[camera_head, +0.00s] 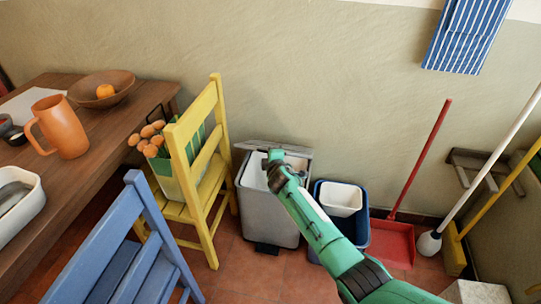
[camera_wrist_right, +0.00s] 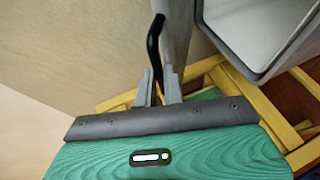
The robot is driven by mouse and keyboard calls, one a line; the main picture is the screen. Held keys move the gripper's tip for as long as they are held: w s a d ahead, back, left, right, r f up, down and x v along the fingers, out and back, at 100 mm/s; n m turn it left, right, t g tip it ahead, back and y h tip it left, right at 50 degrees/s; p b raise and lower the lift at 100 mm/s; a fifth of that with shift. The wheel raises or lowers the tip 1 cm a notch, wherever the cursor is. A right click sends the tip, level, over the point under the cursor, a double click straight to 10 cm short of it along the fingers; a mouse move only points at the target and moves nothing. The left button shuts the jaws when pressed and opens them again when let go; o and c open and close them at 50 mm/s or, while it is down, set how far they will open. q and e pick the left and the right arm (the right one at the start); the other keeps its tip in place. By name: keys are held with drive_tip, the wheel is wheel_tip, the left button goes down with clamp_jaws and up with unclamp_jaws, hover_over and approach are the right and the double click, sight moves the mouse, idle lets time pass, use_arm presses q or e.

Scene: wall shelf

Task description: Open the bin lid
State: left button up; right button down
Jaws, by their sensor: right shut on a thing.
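The grey bin (camera_head: 266,212) stands on the floor against the wall, between the yellow chair and a blue bin. Its grey lid (camera_head: 290,147) is raised at the back, and the pale inside of the bin shows below it. My right gripper (camera_head: 275,157) is at the lid, above the bin's opening. In the right wrist view, my right gripper (camera_wrist_right: 159,88) is shut on a curved black handle (camera_wrist_right: 153,42) beside the grey lid (camera_wrist_right: 179,35). The open bin's rim (camera_wrist_right: 258,72) is at upper right there. My left gripper is out of view.
A yellow chair (camera_head: 207,165) holding a container of vegetables stands close left of the bin. A blue bin (camera_head: 359,230) with a white tub (camera_head: 341,197) is close right. A red dustpan (camera_head: 391,243) and brooms stand farther right. A wooden table (camera_head: 95,140) and blue chair (camera_head: 120,260) are left.

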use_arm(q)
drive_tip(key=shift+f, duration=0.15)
use_arm(e)
drive_tip(key=shift+r, duration=0.1)
drive_tip(key=c, duration=1.5)
unclamp_jaws()
